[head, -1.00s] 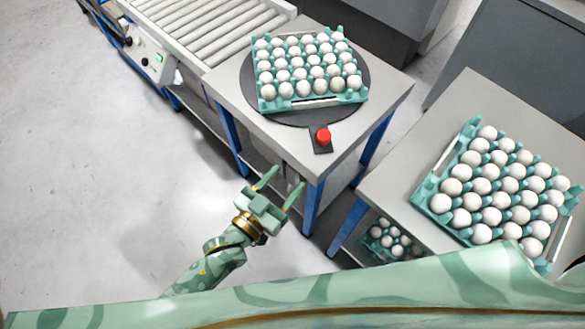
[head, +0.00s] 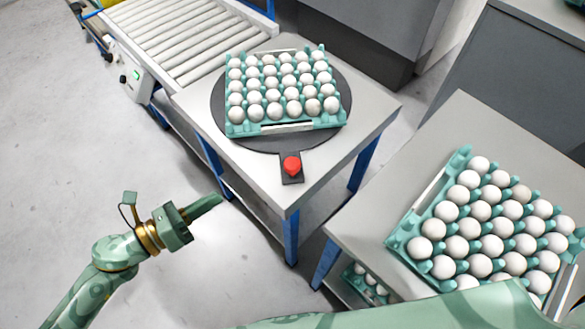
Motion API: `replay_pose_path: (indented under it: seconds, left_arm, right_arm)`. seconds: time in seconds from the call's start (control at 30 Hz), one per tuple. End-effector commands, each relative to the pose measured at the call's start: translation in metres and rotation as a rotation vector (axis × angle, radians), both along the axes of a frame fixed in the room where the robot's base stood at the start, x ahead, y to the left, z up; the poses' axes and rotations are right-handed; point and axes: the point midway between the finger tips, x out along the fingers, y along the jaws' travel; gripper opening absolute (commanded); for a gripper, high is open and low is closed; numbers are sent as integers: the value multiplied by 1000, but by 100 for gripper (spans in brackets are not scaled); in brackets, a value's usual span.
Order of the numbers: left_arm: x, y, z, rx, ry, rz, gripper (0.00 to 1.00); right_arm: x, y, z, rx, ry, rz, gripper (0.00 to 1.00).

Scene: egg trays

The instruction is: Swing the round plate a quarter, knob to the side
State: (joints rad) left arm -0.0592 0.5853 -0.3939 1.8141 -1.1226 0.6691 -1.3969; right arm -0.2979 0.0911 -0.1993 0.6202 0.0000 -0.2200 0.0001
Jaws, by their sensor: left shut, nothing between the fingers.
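The round dark plate (head: 219,112) lies on the grey table. Its red knob (head: 291,165) sits on a short dark tab at the plate's near edge, toward me. A green tray (head: 243,131) full of white eggs rests on the plate. My left gripper (head: 217,199) is shut and empty, left of and below the knob in the picture, out in front of the table and apart from it. My right gripper is not in view.
A second green egg tray (head: 396,247) stands on another grey table (head: 350,226) at the right. More eggs show on a shelf below it. A roller conveyor (head: 180,45) meets the plate's table at the back left. Open floor (head: 60,150) lies at the left.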

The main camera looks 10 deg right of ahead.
Motion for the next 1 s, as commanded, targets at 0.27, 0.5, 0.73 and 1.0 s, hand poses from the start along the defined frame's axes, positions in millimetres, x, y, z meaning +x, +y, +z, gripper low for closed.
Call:
replay_pose_path:
  seconds: [0.27, 0.5, 0.73, 1.0]
  left_arm:
    - [-11, -8, 0, 319, -496, -132, 0]
    - [1, -32, -2, 326, -517, -132, 0]
    - [23, -77, -8, 324, -514, -131, 0]
    - [44, -118, -15, 326, -510, -131, 0]
  right_arm:
    - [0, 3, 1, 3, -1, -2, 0]
    - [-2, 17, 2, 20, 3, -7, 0]
    - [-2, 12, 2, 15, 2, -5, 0]
    - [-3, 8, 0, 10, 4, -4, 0]
